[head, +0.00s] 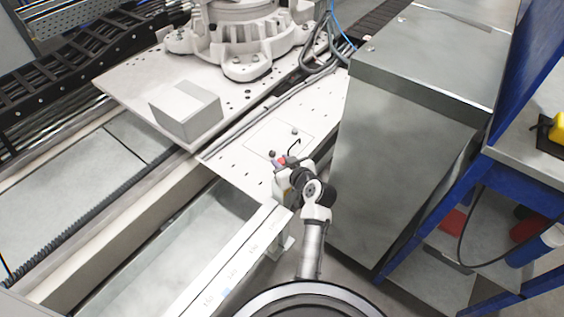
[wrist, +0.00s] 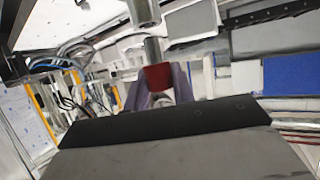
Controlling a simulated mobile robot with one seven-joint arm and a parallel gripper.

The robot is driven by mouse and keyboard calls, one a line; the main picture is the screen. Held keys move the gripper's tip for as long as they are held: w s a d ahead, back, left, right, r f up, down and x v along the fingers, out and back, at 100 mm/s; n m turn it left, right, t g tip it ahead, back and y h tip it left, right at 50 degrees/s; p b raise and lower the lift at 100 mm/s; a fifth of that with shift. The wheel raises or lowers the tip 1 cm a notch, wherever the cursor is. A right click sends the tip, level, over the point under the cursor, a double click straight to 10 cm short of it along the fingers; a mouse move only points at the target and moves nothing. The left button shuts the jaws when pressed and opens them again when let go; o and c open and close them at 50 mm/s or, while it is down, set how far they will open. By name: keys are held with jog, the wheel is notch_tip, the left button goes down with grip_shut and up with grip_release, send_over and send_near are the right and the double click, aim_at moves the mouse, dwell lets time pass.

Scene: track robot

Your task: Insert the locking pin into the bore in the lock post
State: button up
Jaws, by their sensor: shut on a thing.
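My gripper (wrist: 165,90) is shut on the locking pin (wrist: 156,75). The pin has a red collar between the purple-grey fingers and a grey metal shaft (wrist: 153,50) pointing away from the gripper. In the wrist view a wider metal cylinder (wrist: 143,12) stands beyond the shaft at the top edge. It may be part of the lock post; I cannot tell whether the shaft touches it. In the head view my gripper (head: 281,163) is over the near end of the white plate, and a bit of red shows at it. The bore cannot be made out.
A pale box (head: 185,110) sits on the white plate (head: 225,150), near a white robot base (head: 240,40). A tall grey metal cabinet (head: 400,150) stands close on the right of my arm. A blue-framed bench (head: 440,210) is further right. A white rail (head: 225,265) runs below left.

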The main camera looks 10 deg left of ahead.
jog(key=shift+f+b, duration=1.35)
jog(key=shift+f, duration=0.1)
jog(key=shift+s+f+b, duration=0.2)
jog(key=shift+f+b, duration=0.35)
jog(key=shift+b, duration=0.15)
jog(key=shift+r, duration=0.3)
jog(key=shift+r+p, duration=0.3)
jog(key=shift+p, duration=0.2)
jog(key=shift+w+a+r, duration=0.1)
jog(key=shift+w+r, duration=0.15)
jog(key=shift+r, duration=0.15)
jog(key=shift+w+r, duration=0.1)
jog(key=shift+r, duration=0.05)
dwell(0.9)
